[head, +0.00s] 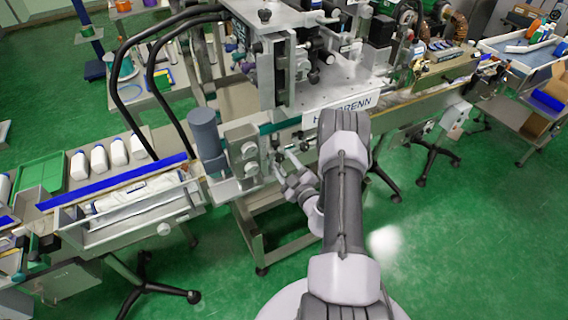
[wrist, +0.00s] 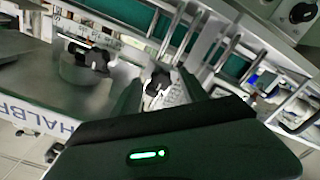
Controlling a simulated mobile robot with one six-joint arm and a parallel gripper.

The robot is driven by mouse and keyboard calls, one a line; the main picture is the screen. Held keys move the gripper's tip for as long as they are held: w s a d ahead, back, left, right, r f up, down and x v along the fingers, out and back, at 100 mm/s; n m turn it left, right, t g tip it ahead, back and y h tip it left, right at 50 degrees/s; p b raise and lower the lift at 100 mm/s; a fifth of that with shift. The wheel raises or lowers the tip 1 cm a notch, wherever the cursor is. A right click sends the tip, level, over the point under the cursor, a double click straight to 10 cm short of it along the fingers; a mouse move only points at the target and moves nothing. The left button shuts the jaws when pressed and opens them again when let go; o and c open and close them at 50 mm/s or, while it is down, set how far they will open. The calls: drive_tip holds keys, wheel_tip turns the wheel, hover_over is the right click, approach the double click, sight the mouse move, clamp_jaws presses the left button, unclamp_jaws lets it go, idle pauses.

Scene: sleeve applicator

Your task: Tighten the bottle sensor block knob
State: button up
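In the wrist view a small black knob (wrist: 158,84) shows between the two dark fingers of my gripper (wrist: 160,92). The fingers stand apart, with space on both sides of the knob, and I cannot see them touching it. Its mount is partly hidden by my gripper body. A second black knob (wrist: 96,59) sits to the left on a grey block. I cannot tell for certain which one is the sensor block knob. In the head view my gripper (head: 281,164) is at the machine's front side, below the nameplate, and small and partly unclear there.
The labelling machine's nameplate (head: 345,108) and conveyor rail (head: 425,105) lie close to my arm. A grey cylindrical motor (head: 207,140) stands left of my gripper. In the wrist view metal rods (wrist: 205,40) rise beyond the knob.

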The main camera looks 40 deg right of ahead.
drive_tip(key=shift+s, duration=0.15)
drive_tip(key=p+v, duration=0.1)
drive_tip(key=v, duration=1.6)
drive_tip(key=shift+s+f, duration=0.1)
